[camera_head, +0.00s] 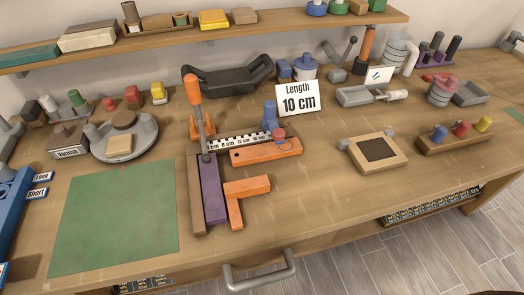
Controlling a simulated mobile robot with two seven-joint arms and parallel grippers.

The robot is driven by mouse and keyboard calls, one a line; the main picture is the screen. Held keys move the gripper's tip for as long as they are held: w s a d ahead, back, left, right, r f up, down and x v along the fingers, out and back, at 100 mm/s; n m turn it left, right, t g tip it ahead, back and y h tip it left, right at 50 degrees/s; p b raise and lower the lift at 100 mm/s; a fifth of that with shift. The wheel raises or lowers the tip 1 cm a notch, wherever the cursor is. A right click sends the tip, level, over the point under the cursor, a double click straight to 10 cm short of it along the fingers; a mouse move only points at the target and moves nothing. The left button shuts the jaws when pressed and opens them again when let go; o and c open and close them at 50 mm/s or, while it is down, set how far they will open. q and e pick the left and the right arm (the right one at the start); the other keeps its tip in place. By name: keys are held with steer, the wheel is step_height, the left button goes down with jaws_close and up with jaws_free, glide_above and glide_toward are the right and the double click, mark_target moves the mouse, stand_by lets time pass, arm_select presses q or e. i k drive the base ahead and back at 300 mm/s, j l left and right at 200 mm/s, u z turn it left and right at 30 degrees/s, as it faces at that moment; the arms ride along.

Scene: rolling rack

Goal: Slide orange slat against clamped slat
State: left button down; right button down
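A long orange slat (264,152) with a dark hole near its left end lies on the bench, just below a black-and-white ruler (238,141). A purple slat (212,190) lies lengthwise, to the left of the orange slat, beside a brown wooden strip (196,195). An orange-handled clamp (197,110) stands at the purple slat's far end, its rod reaching down there. I cannot tell whether the orange and purple slats touch. An orange L-shaped piece (246,190) lies right of the purple slat. Neither gripper is in view.
A sign (297,100) reads "Length 10 cm". A green mat (115,215) lies at left. A framed wooden block (376,153) and a peg holder (455,138) stand at right. A grey handle (258,274) juts from the bench front. Bench at front right is clear.

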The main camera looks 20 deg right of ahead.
mark_target(251, 155)
steer(key=l+u, duration=0.15)
steer(key=l, duration=0.2)
steer(key=k+l+u, duration=0.1)
steer(key=l, duration=0.25)
steer(key=k+l+u, duration=0.15)
steer(key=l, duration=0.2)
steer(key=k+l+u, duration=0.15)
steer(key=l, duration=0.15)
